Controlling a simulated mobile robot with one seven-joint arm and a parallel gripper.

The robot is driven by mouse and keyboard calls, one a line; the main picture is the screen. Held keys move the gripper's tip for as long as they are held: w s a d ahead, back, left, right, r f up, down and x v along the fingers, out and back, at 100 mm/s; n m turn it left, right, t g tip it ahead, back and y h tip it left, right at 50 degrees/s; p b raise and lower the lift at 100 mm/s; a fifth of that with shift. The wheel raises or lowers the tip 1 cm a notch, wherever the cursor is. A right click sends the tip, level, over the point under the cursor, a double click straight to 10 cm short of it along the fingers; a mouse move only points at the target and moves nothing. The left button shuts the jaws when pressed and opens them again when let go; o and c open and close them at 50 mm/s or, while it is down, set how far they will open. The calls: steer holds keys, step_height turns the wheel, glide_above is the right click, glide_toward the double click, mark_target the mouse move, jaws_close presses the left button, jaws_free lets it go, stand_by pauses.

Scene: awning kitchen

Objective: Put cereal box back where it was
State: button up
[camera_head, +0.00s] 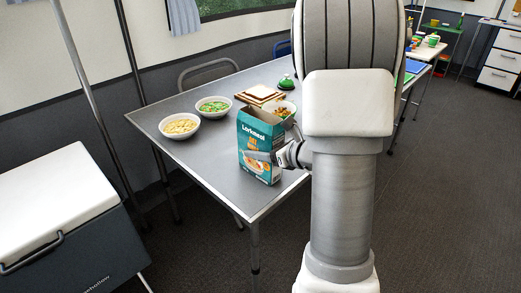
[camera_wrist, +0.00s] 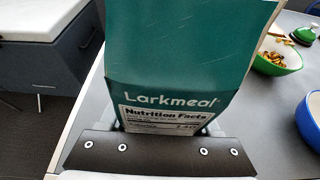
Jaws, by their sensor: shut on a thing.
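The teal cereal box (camera_head: 262,148) is upright near the front edge of the grey table (camera_head: 204,150) in the head view. I cannot tell whether its base touches the tabletop. My gripper (camera_head: 284,155) comes from the right and is shut on the box. In the wrist view the box (camera_wrist: 180,60) fills the middle, showing its "Larkmeal" name and nutrition label, with the gripper at its lower end. My arm hides part of the table's right side.
Bowls with yellow (camera_head: 180,126) and green (camera_head: 213,106) contents stand at the table's left. Another filled bowl (camera_head: 285,108) is close behind the box. Bread on a board (camera_head: 259,93) and a green bell-like thing (camera_head: 287,84) are farther back. The left front tabletop is clear.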

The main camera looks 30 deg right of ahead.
steer(key=shift+f, duration=0.25)
steer(key=o, duration=1.3)
steer(key=shift+r, duration=0.1)
steer(key=shift+r, duration=0.1)
steer(key=shift+r+p, duration=0.2)
steer(key=shift+p, duration=0.1)
steer(key=p+v, duration=0.2)
steer(key=v, duration=1)
steer(key=shift+f+p, duration=0.1)
steer(key=shift+p, duration=0.3)
